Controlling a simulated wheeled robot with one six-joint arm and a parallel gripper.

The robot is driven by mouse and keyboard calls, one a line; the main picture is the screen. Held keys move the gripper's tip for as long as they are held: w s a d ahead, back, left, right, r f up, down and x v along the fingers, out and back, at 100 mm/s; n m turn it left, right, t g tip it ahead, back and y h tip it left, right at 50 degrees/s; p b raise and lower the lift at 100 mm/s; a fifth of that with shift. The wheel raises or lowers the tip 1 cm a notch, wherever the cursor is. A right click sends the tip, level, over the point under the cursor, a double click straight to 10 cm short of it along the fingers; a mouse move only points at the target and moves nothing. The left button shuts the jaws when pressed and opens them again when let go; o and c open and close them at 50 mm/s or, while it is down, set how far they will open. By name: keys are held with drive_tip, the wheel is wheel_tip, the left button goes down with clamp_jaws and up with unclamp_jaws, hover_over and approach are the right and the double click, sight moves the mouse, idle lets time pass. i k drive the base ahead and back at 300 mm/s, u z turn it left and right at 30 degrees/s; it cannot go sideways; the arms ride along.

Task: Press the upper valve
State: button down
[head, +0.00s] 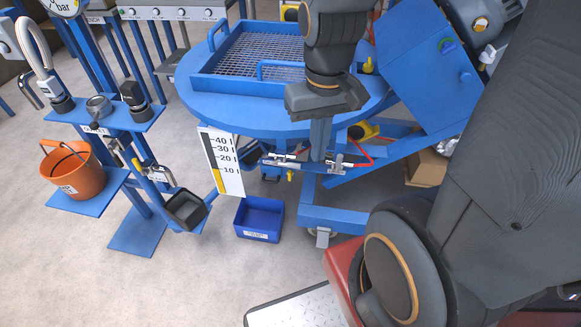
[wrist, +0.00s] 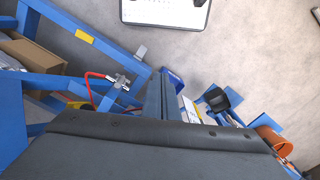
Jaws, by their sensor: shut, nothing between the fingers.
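My gripper (head: 319,156) is shut and empty, pointing down in front of the blue round table's front edge. Its closed fingers also show in the wrist view (wrist: 164,98). A small metal valve fitting (head: 338,164) with a red hose sits on the blue rail just right of my fingertips; it also shows in the wrist view (wrist: 122,82). Another metal fitting (head: 282,157) is on the rail left of my fingers, which hide the part between. More metal valve fittings (head: 154,169) are on the blue stand at left. I cannot tell which is the upper valve.
The blue round table (head: 205,97) carries a mesh-bottomed tray (head: 252,79). A white level scale (head: 221,160) hangs at its front. A blue bin (head: 259,219) lies on the floor. The left stand holds an orange bucket (head: 75,173) and a black cup (head: 184,210).

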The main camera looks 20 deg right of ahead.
sight(278, 160)
drive_tip(key=z, duration=1.75)
drive_tip(key=k, duration=2.05)
drive_tip(key=u, duration=0.75)
